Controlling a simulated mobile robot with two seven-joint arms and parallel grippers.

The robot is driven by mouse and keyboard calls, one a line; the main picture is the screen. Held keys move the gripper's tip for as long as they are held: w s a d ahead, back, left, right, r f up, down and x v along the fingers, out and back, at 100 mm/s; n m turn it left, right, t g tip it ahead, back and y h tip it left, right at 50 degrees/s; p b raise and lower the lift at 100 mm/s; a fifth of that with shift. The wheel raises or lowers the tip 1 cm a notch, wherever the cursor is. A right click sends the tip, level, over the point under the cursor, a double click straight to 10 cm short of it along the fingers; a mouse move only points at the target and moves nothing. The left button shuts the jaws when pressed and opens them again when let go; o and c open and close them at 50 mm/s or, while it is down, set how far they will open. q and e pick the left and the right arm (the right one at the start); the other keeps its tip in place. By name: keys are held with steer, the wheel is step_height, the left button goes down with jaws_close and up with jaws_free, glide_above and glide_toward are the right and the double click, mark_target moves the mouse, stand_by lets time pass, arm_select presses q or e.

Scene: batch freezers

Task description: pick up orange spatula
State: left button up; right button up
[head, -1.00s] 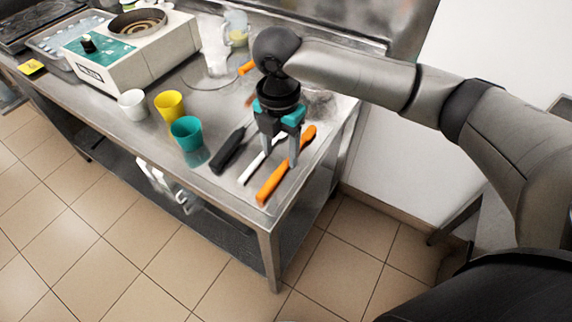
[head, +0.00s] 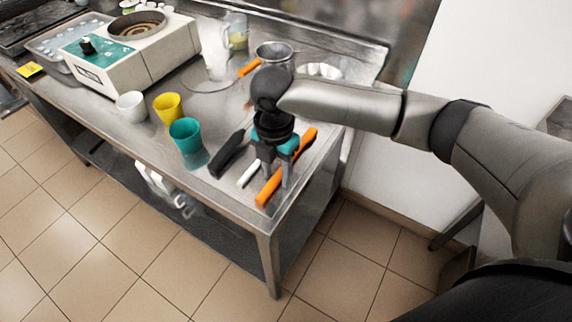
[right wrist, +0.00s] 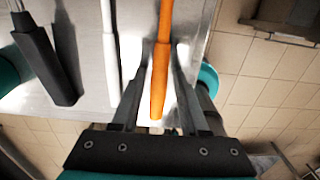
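The orange spatula (head: 270,188) lies near the right end of the steel table, its handle pointing toward the front edge. In the right wrist view its orange handle (right wrist: 161,70) runs between the two fingers. My right gripper (head: 278,184) is open and points down over the handle, with one finger on each side. In the right wrist view the right gripper (right wrist: 160,80) shows a gap between each finger and the handle. I cannot tell how far above the tabletop the fingertips are. My left gripper is out of view.
A white-handled utensil (head: 249,173) and a black-handled one (head: 229,154) lie just left of the spatula. Teal (head: 186,135), yellow (head: 168,107) and white (head: 131,106) cups stand farther left. A metal strainer (head: 274,52) is behind my gripper. The table's front edge is close.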

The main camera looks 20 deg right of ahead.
jaws_close()
stand_by(0.4)
